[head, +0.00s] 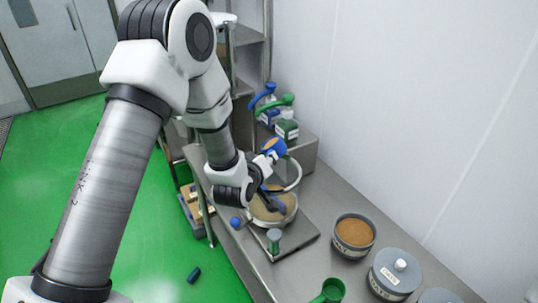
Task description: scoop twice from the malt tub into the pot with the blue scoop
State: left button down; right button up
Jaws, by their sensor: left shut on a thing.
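My left gripper (267,190) is beside and above the pot and is shut on the blue scoop (280,146). The scoop's bowl is raised beyond the gripper, with tan-brown material showing in it. The pot (293,212) stands on a dark flat plate on the counter and holds tan contents; my gripper covers part of it. An open grey tub (353,249) with brown powder, apparently the malt tub, stands to the right of the pot. Its label is too small to read surely. My right gripper is not in view.
A green scoop (330,289) lies at the counter's front. A lidded grey tub (394,277) stands right of the open tub. Bottles with green (287,128) and blue tops stand behind the pot. A wall bounds the counter's right side. A small dark object (194,274) lies on the floor.

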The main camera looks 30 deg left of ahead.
pick_arm(q)
jog(key=shift+w+a+f+n+t+h+b, duration=0.15)
jog(key=shift+w+f+n+t+b, duration=0.15)
jog(key=shift+f+b, duration=0.2)
jog(key=shift+w+f+n+t+h+b, duration=0.1)
jog(key=shift+w+f+n+h+b, duration=0.05)
jog(key=shift+f+n+b, duration=0.3)
jog(key=shift+b, duration=0.35)
jog(key=shift+s+n+t+h+b, duration=0.3)
jog(key=shift+n+t+b, duration=0.15)
jog(key=shift+b, duration=0.45)
jog(key=shift+w+f+n+t+b, duration=0.25)
jog(key=shift+n+b, duration=0.25)
jog(key=shift+b, duration=0.7)
jog(key=shift+s+n+h+b, duration=0.2)
jog(key=shift+n+h+b, duration=0.15)
jog(key=shift+b, duration=0.55)
jog(key=n+t+b, duration=0.1)
jog(key=n+b, duration=0.1)
jog(key=b, duration=0.2)
jog(key=f+n+t+b, duration=0.1)
jog(key=n+t+b, duration=0.1)
jog(key=b, duration=0.3)
jog(key=n+t+b, duration=0.1)
jog(key=n+b, duration=0.2)
jog(key=b, duration=0.2)
jog(key=shift+a+f+n, duration=0.1)
jog(key=shift+f+n, duration=0.15)
jog(key=shift+r, duration=0.1)
